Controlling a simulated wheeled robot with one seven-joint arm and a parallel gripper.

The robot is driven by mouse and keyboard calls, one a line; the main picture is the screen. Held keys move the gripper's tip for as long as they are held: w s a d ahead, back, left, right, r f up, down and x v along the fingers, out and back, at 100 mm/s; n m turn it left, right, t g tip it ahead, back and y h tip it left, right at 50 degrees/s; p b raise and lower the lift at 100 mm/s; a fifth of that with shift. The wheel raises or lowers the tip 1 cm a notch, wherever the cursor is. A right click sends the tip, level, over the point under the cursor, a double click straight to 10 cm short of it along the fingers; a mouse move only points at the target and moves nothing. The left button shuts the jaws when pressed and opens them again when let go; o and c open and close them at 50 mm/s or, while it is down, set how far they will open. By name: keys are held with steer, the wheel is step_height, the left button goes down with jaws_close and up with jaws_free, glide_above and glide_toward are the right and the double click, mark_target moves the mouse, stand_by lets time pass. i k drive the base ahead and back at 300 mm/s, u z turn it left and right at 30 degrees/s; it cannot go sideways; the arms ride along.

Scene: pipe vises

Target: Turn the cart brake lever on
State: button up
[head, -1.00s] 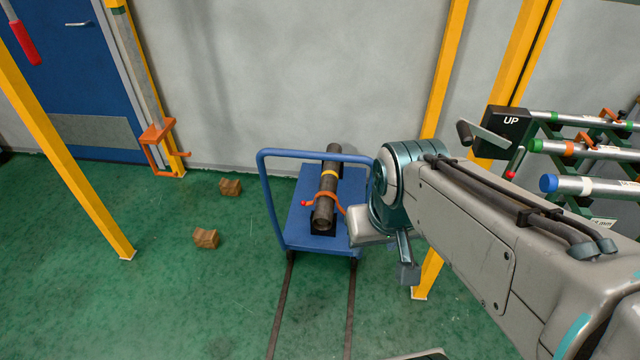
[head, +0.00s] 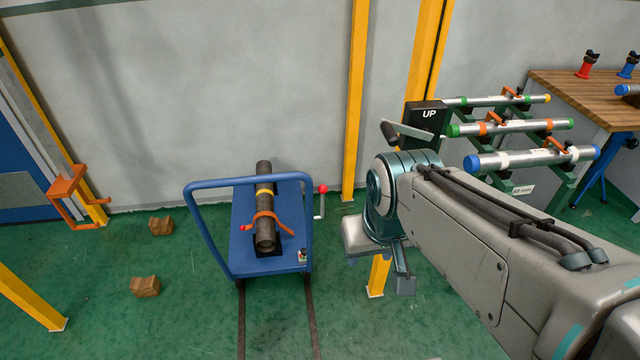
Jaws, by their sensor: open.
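The blue cart (head: 242,240) stands on the green floor left of my arm, with its looped blue push handle toward me. A lever with a red ball knob (head: 322,188) and a pale bent rod shows just right of the cart's handle. It appears to be the brake lever, though its mount is hard to make out. My gripper (head: 366,258) hangs below the teal wrist, right of the cart and apart from the lever. It is open, pointing down and seen from behind, with its fingertips small. No object shows between the fingers.
A dark pipe (head: 265,215) with an orange strap lies on the cart. A black UP box (head: 428,116) with a crank and a pipe rack (head: 535,150) stand at right. Yellow posts (head: 356,100) rise behind. Wooden blocks (head: 145,287) lie on the left floor.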

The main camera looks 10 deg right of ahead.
mark_target(322, 189)
steer(key=z, duration=0.15)
steer(key=k, duration=0.45)
steer(key=u, duration=0.9)
steer(key=i, duration=1.4)
steer(key=z, duration=0.85)
